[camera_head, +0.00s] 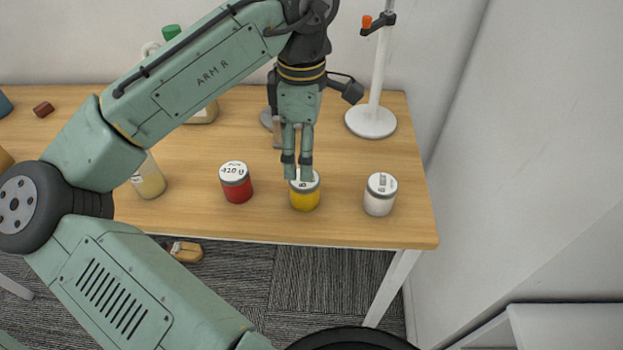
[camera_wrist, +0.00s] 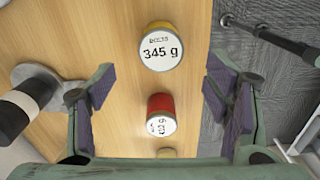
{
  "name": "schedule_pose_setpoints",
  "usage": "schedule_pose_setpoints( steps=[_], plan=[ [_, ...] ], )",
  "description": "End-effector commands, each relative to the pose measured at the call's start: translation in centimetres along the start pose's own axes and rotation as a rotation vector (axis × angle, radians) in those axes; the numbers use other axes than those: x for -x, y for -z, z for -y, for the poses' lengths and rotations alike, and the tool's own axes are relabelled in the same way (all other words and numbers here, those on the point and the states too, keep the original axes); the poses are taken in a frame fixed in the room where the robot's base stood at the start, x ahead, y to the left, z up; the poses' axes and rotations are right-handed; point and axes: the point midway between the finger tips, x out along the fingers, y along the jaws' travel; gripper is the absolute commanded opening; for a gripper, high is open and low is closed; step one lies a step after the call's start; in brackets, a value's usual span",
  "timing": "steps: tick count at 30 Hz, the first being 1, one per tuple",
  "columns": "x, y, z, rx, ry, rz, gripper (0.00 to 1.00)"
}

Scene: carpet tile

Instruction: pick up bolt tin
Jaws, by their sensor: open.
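A yellow tin (camera_head: 305,197) with a white lid stands upright near the table's front edge. My gripper (camera_head: 298,172) is above it, pointing down, and its fingers hide part of the lid. In the wrist view the yellow tin's lid (camera_wrist: 161,47) reads 345 g, under a small blurred word that may be "bolts". The yellow tin shows ahead of the fingers. A red tin (camera_head: 236,183) stands to its left and a white tin (camera_head: 380,195) to its right; the red one also shows in the wrist view (camera_wrist: 161,108).
A pale jar (camera_head: 149,180) stands further left, partly behind my arm. A stand with a round white base (camera_head: 371,121) is at the back right. The wooden table (camera_head: 340,225) ends just in front of the tins. A wall is close on the right.

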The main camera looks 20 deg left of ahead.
Motion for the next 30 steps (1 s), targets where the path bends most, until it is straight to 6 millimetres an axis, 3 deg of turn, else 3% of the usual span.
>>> schedule_pose_setpoints(
  steps=[3, 11, 19, 28, 30],
  plan=[
    [-1.8, -0.1, 0.0, -0.003, 0.000, 0.001, 0.71],
    [-3.9, -0.1, 0.0, -0.005, -0.004, 0.001, 0.71],
    [-7.7, -0.2, 0.1, -0.006, -0.005, 0.003, 0.71],
    [-8.4, -0.2, 0.1, -0.007, -0.007, 0.003, 0.71],
    [-8.4, -0.2, 0.1, -0.007, -0.007, 0.003, 0.66]
  ],
)
